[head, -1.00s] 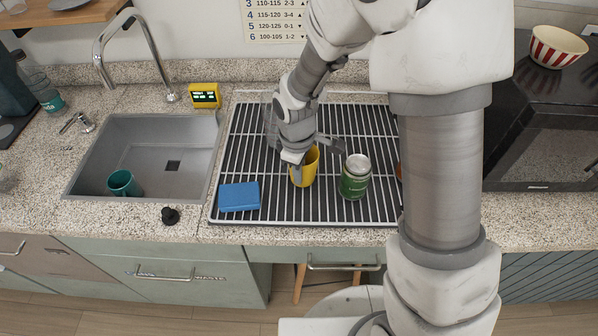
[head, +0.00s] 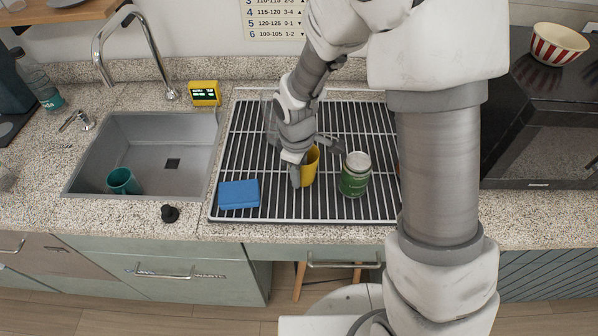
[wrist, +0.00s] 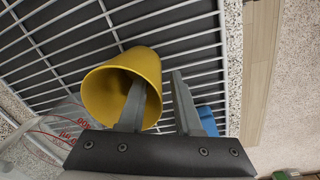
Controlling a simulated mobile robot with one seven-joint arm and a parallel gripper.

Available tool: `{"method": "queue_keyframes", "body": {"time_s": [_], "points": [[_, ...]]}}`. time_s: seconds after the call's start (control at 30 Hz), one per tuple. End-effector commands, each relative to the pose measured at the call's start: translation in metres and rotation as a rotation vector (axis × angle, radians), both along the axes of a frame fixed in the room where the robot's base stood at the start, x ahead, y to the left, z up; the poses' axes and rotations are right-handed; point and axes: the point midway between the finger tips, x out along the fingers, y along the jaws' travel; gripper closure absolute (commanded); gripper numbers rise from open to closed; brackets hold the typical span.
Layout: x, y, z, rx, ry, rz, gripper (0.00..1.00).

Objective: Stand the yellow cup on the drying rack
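The yellow cup (head: 311,168) stands upright on the wire drying rack (head: 340,113), near its middle front. In the wrist view the cup (wrist: 97,95) shows its open mouth. My gripper (head: 304,173) is at the cup's rim. In the wrist view my gripper (wrist: 158,105) is open and straddles the cup's wall. One finger is inside the mouth and the other is outside, with a visible gap between it and the wall. The far part of the cup is partly hidden behind my gripper in the head view.
A blue sponge (head: 238,194) lies left of the cup on the rack, and a green can (head: 355,180) stands close on the right. A clear measuring vessel (wrist: 58,142) with red marks stands nearby. The sink (head: 120,150) holds a teal cup (head: 122,181).

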Motion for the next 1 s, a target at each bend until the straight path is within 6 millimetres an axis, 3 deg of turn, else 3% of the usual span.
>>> {"method": "queue_keyframes", "body": {"time_s": [0.17, 0.6, 1.0], "points": [[0.0, 0.001, 0.021, 0.002, -0.005, 0.0, 0.67], [-0.007, 0.003, 0.107, 0.001, -0.004, 0.0, 0.67], [-0.011, -0.002, 0.13, 0.004, -0.011, -0.026, 0.67]]}}
